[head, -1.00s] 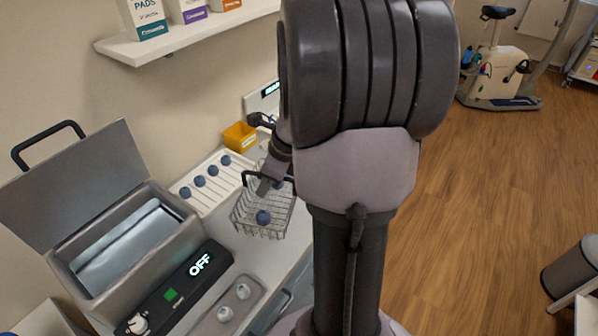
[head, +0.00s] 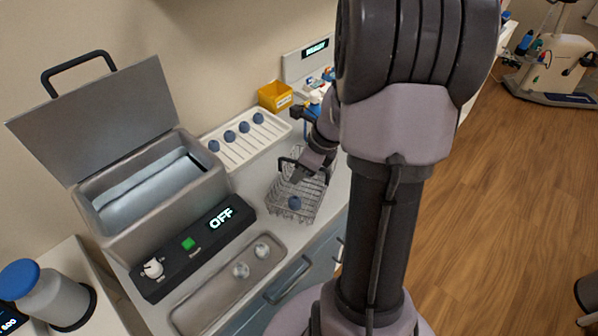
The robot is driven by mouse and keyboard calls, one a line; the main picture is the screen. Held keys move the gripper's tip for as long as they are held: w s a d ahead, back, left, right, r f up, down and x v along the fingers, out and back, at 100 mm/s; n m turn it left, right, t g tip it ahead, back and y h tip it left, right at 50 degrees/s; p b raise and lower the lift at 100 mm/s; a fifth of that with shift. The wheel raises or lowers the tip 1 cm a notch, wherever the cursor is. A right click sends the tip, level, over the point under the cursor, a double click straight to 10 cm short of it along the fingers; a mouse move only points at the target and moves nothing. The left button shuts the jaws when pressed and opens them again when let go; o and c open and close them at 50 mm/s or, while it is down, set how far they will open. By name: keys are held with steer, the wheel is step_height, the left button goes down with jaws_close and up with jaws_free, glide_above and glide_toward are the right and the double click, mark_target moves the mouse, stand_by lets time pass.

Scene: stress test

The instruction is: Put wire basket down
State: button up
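The wire basket (head: 286,212) is at the counter's front edge, right of the open metal bath. A dark blue ball (head: 295,202) lies in it. My gripper (head: 303,174) is at the basket's black handle (head: 283,160), over its back part. My arm covers part of the basket's right side and the fingertips are hard to make out. I cannot tell whether the fingers are closed on the handle, or whether the basket rests on the counter (head: 257,223) or hangs just above it.
A tray (head: 212,290) with two pale balls lies in front. A yellow bin (head: 275,96) stands at the back.

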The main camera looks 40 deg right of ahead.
steer(key=shift+o, duration=1.3)
steer(key=shift+r, duration=0.35)
steer(key=p+v, duration=0.5)
steer(key=v, duration=0.6)
steer(key=shift+s+d+r+p, duration=0.1)
steer(key=shift+s+r+p, duration=0.1)
steer(key=shift+r+p, duration=0.2)
steer(key=s+a+r+n, duration=0.1)
steer(key=a+r+n, duration=0.4)
steer(key=a+n, duration=0.5)
steer(key=s+a+r+n, duration=0.1)
steer(key=a+r+n, duration=0.5)
steer(key=a, duration=0.6)
steer(key=s+a+n+t, duration=0.1)
steer(key=s+a+n, duration=0.5)
steer(key=n, duration=0.4)
steer(key=shift+t, duration=0.4)
